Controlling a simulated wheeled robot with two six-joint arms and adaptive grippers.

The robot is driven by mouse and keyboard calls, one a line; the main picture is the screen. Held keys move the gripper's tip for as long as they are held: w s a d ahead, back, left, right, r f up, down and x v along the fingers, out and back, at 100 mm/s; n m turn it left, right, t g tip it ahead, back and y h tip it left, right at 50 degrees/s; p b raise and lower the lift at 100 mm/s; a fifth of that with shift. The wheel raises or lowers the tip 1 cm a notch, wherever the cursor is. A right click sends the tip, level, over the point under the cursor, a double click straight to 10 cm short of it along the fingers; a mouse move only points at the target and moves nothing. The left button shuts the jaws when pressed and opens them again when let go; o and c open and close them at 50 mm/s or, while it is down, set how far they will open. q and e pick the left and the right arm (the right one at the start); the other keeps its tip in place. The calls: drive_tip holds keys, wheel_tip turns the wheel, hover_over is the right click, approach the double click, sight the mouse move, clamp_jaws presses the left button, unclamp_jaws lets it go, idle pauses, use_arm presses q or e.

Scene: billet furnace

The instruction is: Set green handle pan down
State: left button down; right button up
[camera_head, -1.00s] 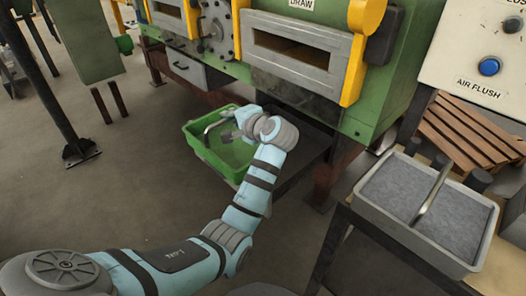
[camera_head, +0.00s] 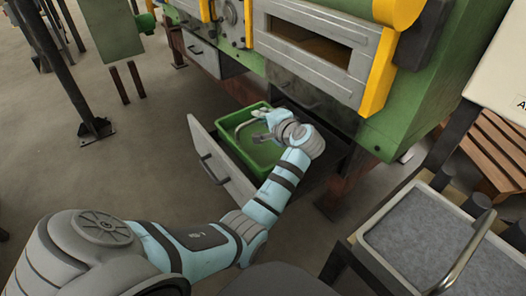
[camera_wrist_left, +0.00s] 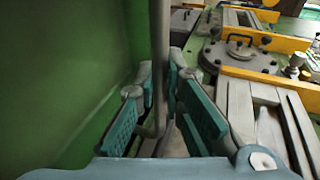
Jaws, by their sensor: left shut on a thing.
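The green pan (camera_head: 262,152) is empty, with a curved grey handle (camera_head: 240,126) arching over it. It sits within the open drawer (camera_head: 228,172) under the furnace, just behind the drawer's grey front. I cannot tell whether its base touches the drawer floor. My left gripper (camera_head: 263,126) is over the pan and shut on its handle. In the left wrist view the grey handle bar (camera_wrist_left: 160,50) runs upright between the fingers (camera_wrist_left: 160,115), with the green pan wall (camera_wrist_left: 60,80) at left. My right gripper is not seen.
The green furnace (camera_head: 420,110) with yellow-trimmed doors stands directly behind the drawer. A dark post (camera_head: 75,80) stands at left. Floor left of the drawer is clear.

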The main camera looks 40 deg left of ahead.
sight(267, 149)
use_arm(q)
wheel_tip(267, 149, down, 8)
drive_tip(key=shift+w+r+b, duration=0.1)
drive_tip(key=shift+w+b, duration=0.05)
drive_tip(key=shift+b, duration=1)
wheel_tip(267, 149, down, 4)
drive_tip(key=shift+r+b, duration=0.1)
drive_tip(key=shift+b, duration=0.75)
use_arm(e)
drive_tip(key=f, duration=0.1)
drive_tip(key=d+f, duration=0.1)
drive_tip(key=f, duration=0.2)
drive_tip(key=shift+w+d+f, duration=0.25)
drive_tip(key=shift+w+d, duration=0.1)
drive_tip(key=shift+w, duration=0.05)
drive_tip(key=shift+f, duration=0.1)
use_arm(q)
drive_tip(key=c, duration=1.8)
unclamp_jaws()
drive_tip(key=shift+o, duration=0.5)
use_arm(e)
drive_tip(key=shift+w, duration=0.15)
